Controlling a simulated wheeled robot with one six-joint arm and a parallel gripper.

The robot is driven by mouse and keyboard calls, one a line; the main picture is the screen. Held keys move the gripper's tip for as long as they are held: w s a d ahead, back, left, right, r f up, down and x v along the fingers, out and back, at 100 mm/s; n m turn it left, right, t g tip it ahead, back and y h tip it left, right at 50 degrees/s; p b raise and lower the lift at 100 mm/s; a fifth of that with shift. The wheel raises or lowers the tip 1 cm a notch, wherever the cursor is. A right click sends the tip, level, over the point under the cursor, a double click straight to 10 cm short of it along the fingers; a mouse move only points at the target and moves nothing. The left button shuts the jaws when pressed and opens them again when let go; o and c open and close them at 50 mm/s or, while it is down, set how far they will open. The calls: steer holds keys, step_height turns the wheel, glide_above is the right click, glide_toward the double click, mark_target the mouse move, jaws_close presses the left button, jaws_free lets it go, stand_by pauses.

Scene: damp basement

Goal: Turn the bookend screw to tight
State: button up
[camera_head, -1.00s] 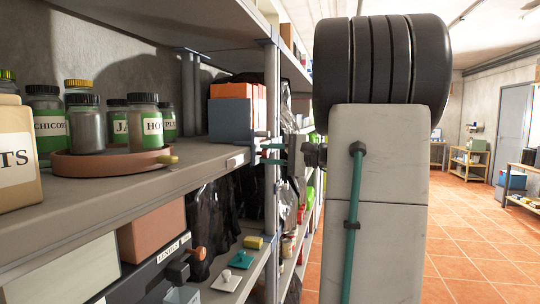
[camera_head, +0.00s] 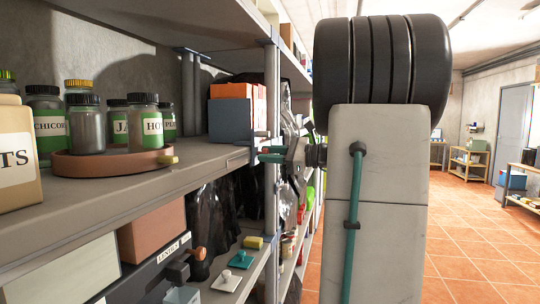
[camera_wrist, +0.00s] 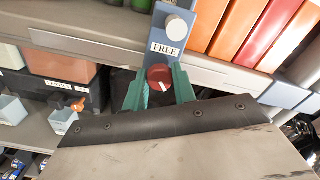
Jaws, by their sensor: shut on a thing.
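The blue bookend (camera_wrist: 181,33) stands at the shelf edge in the wrist view, with a label (camera_wrist: 165,49) reading FREE. A pale round knob (camera_wrist: 177,24) sits above the label. The red screw knob (camera_wrist: 160,76) is below it and has a white mark on its face. My gripper (camera_wrist: 160,84) has its teal fingers on either side of the red knob and is shut on it. In the head view my gripper (camera_head: 268,154) is at the shelf edge near the upright post. The screw cannot be made out there.
Orange binders (camera_wrist: 240,28) stand right of the bookend. Labelled jars (camera_head: 145,120) stand on a round brown tray (camera_head: 105,163) on the shelf (camera_head: 120,195). Below are boxes and small knobbed things. Open tiled floor (camera_head: 465,240) lies to the right.

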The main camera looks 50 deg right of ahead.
steer(key=m, duration=0.5)
steer(key=shift+m, duration=0.4)
stand_by(0.4)
steer(key=o, duration=1)
steer(key=v, duration=0.7)
steer(key=shift+s+d, duration=0.2)
steer(key=shift+s, duration=0.15)
